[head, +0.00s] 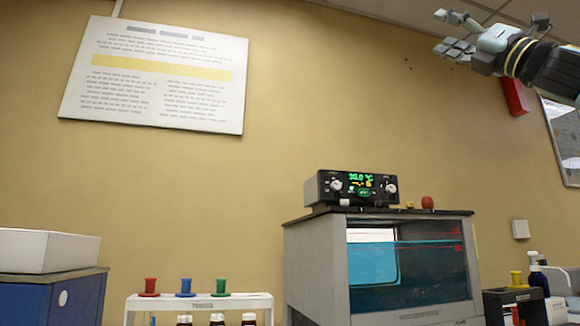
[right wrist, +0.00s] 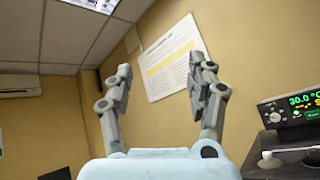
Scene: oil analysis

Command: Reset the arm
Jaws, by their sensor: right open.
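My right gripper (head: 455,35) is raised high at the upper right of the head view, in front of the wall near the ceiling. Its two fingers are spread apart with nothing between them. In the right wrist view the same gripper (right wrist: 158,85) shows both fingers apart, with the wall and a poster beyond. My left gripper is in neither view.
A water bath (head: 410,262) with a lit controller (head: 358,187) stands below right. A white rack (head: 200,302) with red, blue and green funnels stands at the bottom, near a blue cabinet (head: 55,300). A poster (head: 155,75) hangs on the wall. Around the raised gripper is free air.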

